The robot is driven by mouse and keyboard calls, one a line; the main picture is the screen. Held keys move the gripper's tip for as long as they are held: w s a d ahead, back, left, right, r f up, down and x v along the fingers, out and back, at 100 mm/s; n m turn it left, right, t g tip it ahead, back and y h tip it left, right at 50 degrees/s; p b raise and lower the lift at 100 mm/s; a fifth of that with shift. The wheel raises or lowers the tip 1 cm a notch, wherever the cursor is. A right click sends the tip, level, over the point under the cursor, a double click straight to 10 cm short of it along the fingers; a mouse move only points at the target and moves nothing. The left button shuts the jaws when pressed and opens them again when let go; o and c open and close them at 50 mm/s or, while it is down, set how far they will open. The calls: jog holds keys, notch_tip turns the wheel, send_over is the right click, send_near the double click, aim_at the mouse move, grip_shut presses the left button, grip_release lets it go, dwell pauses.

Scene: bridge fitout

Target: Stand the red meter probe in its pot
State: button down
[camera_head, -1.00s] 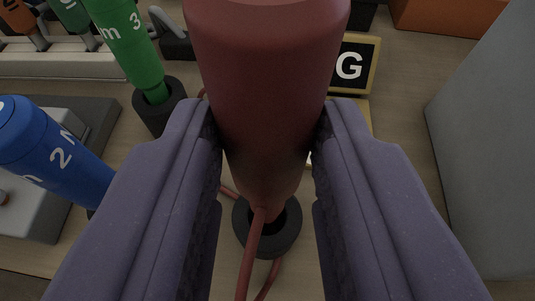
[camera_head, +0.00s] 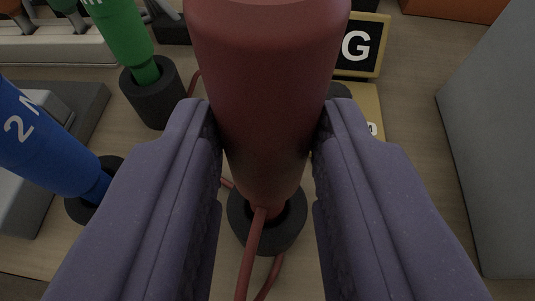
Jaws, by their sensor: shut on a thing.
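The red meter probe (camera_head: 265,90) is upright between the two purple-grey fingers of my gripper (camera_head: 268,140), which is shut on its thick body. Its narrow lower end points down at a dark round pot (camera_head: 240,228). The tip overlaps the pot's opening in the picture. I cannot tell whether it is inside the opening or just above it. The probe's red lead (camera_head: 252,250) hangs in front of the pot and curls on the bench. The pot is partly hidden by the probe and lead.
A green probe (camera_head: 122,35) stands in a dark pot (camera_head: 155,100) at upper left. A blue probe (camera_head: 45,140) leans in another pot (camera_head: 80,209) at left. A black G sign (camera_head: 357,47) is behind. A grey block (camera_head: 495,150) stands at right, with bare bench before it.

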jog(key=shift+f+b, duration=1.2)
jog(key=shift+f, duration=0.1)
jog(key=c, duration=0.7)
grip_release()
jog(key=p+v, duration=0.2)
jog(key=v, duration=0.5)
jog(key=shift+s+r+p, duration=0.2)
jog(key=shift+s+p, duration=0.15)
